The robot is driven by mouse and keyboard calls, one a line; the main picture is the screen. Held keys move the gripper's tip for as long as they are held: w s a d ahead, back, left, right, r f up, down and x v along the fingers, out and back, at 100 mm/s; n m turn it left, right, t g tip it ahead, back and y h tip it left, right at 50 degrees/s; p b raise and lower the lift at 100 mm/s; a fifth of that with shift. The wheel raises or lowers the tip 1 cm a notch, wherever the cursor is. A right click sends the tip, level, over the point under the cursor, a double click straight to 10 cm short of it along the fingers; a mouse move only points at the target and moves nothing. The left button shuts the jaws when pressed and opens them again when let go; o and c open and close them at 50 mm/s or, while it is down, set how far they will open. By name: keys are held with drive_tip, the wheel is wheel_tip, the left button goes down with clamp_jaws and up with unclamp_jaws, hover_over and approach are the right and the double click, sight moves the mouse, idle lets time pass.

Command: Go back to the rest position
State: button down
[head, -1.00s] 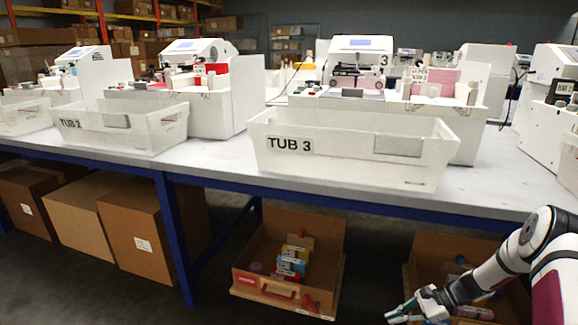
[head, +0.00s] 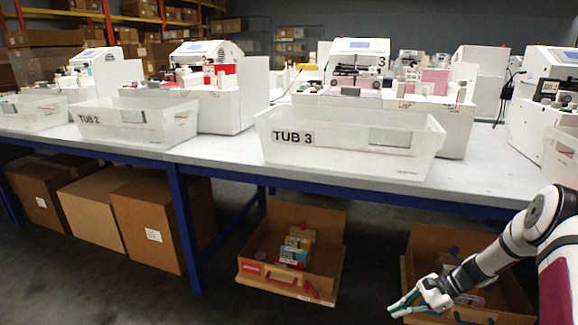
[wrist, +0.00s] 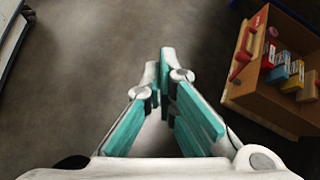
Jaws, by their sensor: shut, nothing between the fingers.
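My gripper (head: 404,304) is at the lower right of the head view, low in front of the table and beside a cardboard box under it. In the wrist view my gripper (wrist: 160,60) points down over bare floor. Its teal fingers are together at the tips with nothing between them. An open box (wrist: 243,75) with several small coloured packs lies to the right of the fingers, apart from them.
A long white table (head: 480,180) on blue legs carries a tub labelled TUB 3 (head: 345,162), a tub labelled TUB 2 (head: 125,137) and several white machines. Open boxes (head: 330,235) and (head: 425,240) and closed cartons (head: 150,230) stand below. The floor in front is clear.

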drive_tip(key=s+a+r+n+g+h, duration=0.1)
drive_tip(key=s+a+r+n+h, duration=0.2)
drive_tip(key=r, duration=0.7)
drive_tip(key=s+a+r+n+g+h, duration=0.1)
drive_tip(key=s+a+r+n, duration=0.4)
drive_tip(key=r, duration=0.6)
drive_tip(key=s+a+r+n+g+h, duration=0.15)
drive_tip(key=s+r, duration=0.35)
drive_tip(key=r, duration=0.5)
drive_tip(key=s+a+r+n+t+h, duration=0.1)
drive_tip(key=s+a+r, duration=0.15)
drive_tip(key=s, duration=0.45)
drive_tip(key=s+a+r+n+t+h, duration=0.1)
drive_tip(key=s+r+n, duration=0.1)
drive_tip(key=s+r, duration=0.3)
drive_tip(key=s+f+n+t+h, duration=0.1)
drive_tip(key=s+f+n+h, duration=0.15)
drive_tip(key=s, duration=1.35)
wheel_tip(320, 180, up, 31)
drive_tip(key=d+t+p, duration=0.1)
drive_tip(key=t+p, duration=0.3)
drive_tip(key=p, duration=2.5)
drive_tip(key=shift+w+d+r+n, duration=0.2)
drive_tip(key=shift+w+n, duration=0.1)
